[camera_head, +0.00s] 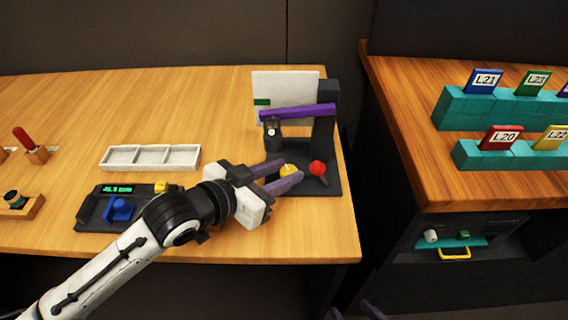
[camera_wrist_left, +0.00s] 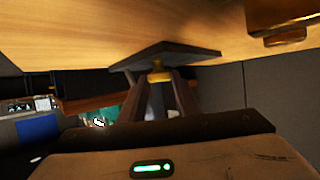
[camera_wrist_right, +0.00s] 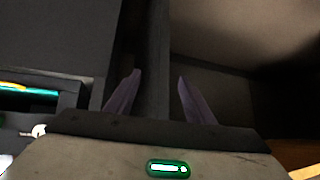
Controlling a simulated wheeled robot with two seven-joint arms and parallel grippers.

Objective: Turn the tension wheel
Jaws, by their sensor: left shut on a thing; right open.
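A dark stand (camera_head: 330,130) with a purple bar (camera_head: 297,113) across its top is at the right end of the wooden table. On its base are a yellow knob (camera_head: 288,169) and a red ball-shaped knob (camera_head: 317,168). No label shows which part is the tension wheel. My left gripper (camera_head: 284,176) reaches in from the left, shut with its purple fingers on the yellow knob. The left wrist view shows the yellow part (camera_wrist_left: 158,77) at its fingertips. My right gripper (camera_wrist_right: 157,92) is open and empty; its fingertips also show at the head view's bottom edge (camera_head: 354,312).
A white divided tray (camera_head: 151,157) and a dark device with a green display and blue knob (camera_head: 118,209) lie left of the stand. A gap separates this table from the right-hand table, which has teal racks of labelled cards (camera_head: 502,107) and a yellow handle (camera_head: 454,254).

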